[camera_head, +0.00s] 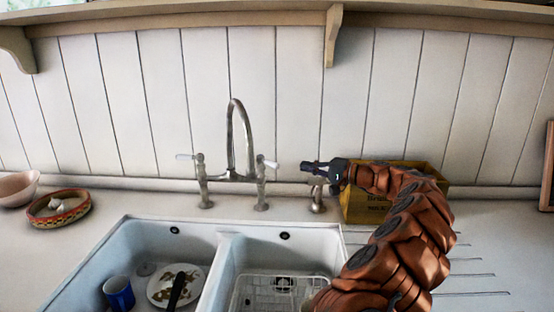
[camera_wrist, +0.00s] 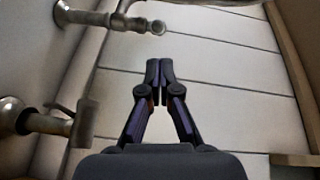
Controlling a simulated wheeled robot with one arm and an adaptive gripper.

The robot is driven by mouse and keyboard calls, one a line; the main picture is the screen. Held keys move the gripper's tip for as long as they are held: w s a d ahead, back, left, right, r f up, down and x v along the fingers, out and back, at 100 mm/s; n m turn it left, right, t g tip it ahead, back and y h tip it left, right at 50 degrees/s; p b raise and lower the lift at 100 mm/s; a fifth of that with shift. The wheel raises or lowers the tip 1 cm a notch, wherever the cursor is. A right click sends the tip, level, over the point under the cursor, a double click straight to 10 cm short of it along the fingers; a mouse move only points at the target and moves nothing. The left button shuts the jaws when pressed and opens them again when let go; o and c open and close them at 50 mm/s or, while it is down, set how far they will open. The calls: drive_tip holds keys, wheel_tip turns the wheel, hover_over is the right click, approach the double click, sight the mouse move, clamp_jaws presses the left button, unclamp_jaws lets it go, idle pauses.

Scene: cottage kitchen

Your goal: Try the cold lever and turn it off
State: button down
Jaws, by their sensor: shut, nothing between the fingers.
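A metal bridge tap (camera_head: 231,150) with a tall curved spout stands behind the double sink. Its left lever (camera_head: 185,156) and right lever (camera_head: 268,163) have pale handles, both pointing left or right rather than up. No marking shows which is cold. No water stream is visible. My gripper (camera_head: 306,167) is shut and empty, a little to the right of the right lever, at about its height; whether they touch is unclear. In the wrist view my gripper (camera_wrist: 160,68) has its fingertips together, with metal tap parts (camera_wrist: 105,18) at the upper left.
A short metal fitting (camera_head: 317,200) stands below my gripper; a yellow box (camera_head: 425,172) is behind my arm. The sink (camera_head: 130,236) holds a blue mug (camera_head: 119,293) and a dirty plate (camera_head: 162,297). Bowls (camera_head: 60,218) stand at left. A shelf bracket (camera_head: 332,35) hangs above.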

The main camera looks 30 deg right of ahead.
sight(267, 162)
drive_tip(key=d+p+x, duration=0.1)
drive_tip(key=p+x, duration=0.1)
drive_tip(key=x, duration=0.7)
drive_tip(key=shift+w+p, duration=0.4)
drive_tip(key=shift+w, duration=0.05)
